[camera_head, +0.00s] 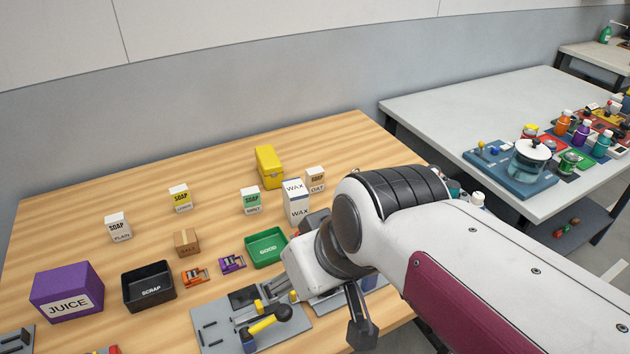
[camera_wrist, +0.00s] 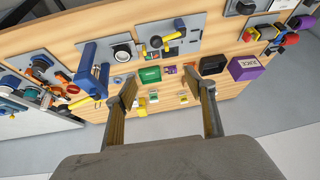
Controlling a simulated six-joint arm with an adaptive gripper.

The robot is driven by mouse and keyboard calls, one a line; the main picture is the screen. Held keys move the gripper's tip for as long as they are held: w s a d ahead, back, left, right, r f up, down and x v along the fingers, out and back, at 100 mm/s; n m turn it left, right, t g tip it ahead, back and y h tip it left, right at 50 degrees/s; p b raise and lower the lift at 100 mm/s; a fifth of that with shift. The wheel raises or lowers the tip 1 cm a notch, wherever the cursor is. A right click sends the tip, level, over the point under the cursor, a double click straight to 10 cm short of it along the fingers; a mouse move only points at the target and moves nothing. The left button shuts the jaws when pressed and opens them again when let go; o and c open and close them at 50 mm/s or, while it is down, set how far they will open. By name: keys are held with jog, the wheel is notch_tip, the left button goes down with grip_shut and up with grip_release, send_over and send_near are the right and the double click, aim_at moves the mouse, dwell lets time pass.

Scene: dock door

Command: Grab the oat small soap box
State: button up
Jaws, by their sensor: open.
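The oat small soap box (camera_head: 316,180) is a small white carton with a tan OAT label. It stands upright toward the back right of the wooden table, just behind and right of the tall white wax box (camera_head: 296,202). In the wrist view I cannot make out the oat box; my left finger may hide it. My gripper (camera_wrist: 160,88) is open and empty, its two fingers spread wide above the table and apart from the boxes. My arm covers the table's right front in the head view.
Plain (camera_head: 118,227), yellow-label (camera_head: 180,199) and mint (camera_head: 251,201) soap boxes stand left of the wax box.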

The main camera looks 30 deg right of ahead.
jog(key=w+r+t+y, duration=0.1)
jog(key=w+y, duration=0.1)
jog(key=w, duration=1.2)
jog(key=t+h, duration=0.2)
jog(key=h, duration=0.1)
send_over(317, 177)
jog(key=s+a, duration=0.3)
jog(key=s, duration=0.4)
notch_tip(317, 177, down, 12)
jog(key=w+d+f+m, duration=0.1)
jog(key=w+d+f, duration=0.1)
jog(key=f, duration=0.4)
jog(key=shift+w+d, duration=0.2)
jog(key=shift+d, duration=0.3)
jog(key=shift+x, duration=1)
jog(key=shift+w+f, duration=0.2)
jog(key=shift+w, duration=0.1)
